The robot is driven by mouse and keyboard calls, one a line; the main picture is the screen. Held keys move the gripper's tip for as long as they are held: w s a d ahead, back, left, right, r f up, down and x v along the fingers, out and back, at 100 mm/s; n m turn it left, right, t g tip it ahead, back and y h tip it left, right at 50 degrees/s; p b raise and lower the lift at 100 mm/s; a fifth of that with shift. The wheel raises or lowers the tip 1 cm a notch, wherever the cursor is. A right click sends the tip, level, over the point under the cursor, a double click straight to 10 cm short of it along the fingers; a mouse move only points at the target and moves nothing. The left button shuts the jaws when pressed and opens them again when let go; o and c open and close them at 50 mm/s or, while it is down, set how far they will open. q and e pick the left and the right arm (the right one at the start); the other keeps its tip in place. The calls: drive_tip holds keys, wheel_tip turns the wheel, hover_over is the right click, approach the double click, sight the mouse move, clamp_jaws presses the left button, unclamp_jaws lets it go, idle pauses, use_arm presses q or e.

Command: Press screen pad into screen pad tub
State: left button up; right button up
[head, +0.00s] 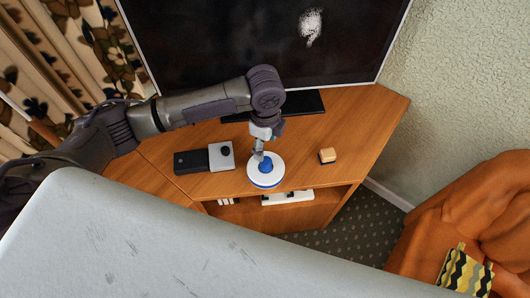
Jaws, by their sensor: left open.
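A round white dish with a blue lower rim, which looks like the screen pad tub (275,179), sits on the wooden cabinet top near its front edge. A small blue round piece, likely the screen pad (266,166), shows at the middle of the dish. My left gripper (260,154) points down right over the blue piece, with its fingers open. It hides part of the piece, and I cannot tell whether they touch. My right gripper is not in view.
A tan block with a dark side (328,155) lies right of the dish. A grey box with a dark knob (221,157) and a black box (190,161) stand left. A large screen (220,45) stands behind. The cabinet top (365,120) is clear at right.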

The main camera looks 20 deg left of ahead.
use_arm(q)
wheel_tip(320, 180, up, 2)
drive_tip(key=shift+r, duration=0.25)
idle(0.5)
